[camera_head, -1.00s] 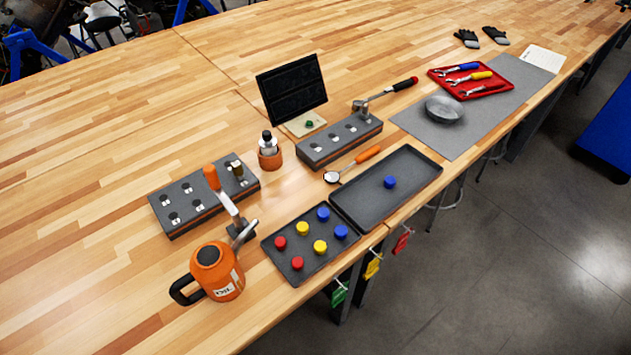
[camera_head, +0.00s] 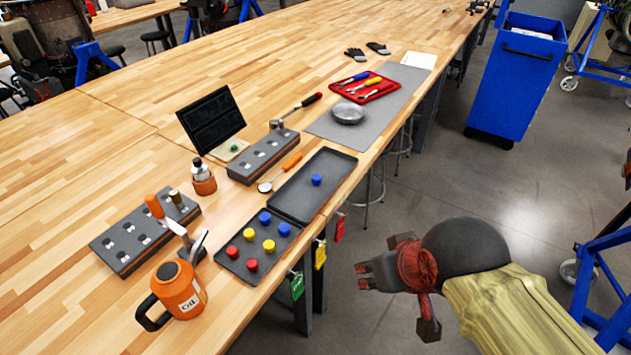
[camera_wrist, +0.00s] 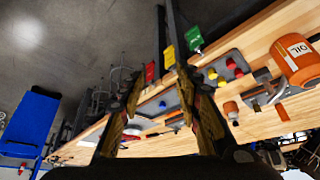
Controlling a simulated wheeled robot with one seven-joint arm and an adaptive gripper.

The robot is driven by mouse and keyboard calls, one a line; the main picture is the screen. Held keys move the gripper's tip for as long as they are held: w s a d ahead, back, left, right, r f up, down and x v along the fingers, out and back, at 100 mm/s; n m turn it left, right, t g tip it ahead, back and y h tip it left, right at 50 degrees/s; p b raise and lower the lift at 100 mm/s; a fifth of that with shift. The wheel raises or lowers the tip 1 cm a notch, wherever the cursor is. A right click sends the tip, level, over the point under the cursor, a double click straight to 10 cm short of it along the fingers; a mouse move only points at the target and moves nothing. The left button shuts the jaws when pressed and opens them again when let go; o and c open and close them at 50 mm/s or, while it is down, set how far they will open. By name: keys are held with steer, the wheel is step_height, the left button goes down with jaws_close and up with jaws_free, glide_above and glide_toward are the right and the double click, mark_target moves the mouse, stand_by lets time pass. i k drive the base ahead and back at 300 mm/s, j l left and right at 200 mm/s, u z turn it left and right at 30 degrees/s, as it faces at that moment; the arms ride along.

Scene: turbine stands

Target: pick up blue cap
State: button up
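A blue cap (camera_head: 316,180) sits alone on the larger dark tray (camera_head: 290,200). Two more blue caps, one (camera_head: 265,217) behind the other (camera_head: 284,229), sit on the smaller dark tray (camera_head: 270,272) with two yellow caps (camera_head: 269,245) and two red caps (camera_head: 233,251). My gripper (camera_head: 393,302) is over the floor beyond the table's front edge, to the right of and apart from both trays. Its fingers are spread and empty. In the wrist view, the lone blue cap (camera_wrist: 163,104) shows between the open fingers of my gripper (camera_wrist: 157,75), farther off.
An orange oil can (camera_head: 182,290) stands left of the small tray. Colored tags (camera_head: 297,285) hang from the table edge. A grey block with a hammer (camera_head: 262,157) and an orange-handled tool (camera_head: 280,173) lie behind the large tray. A blue bin (camera_head: 515,80) stands on the floor.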

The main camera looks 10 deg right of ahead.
mark_target(317, 179)
steer(key=i, duration=1.1)
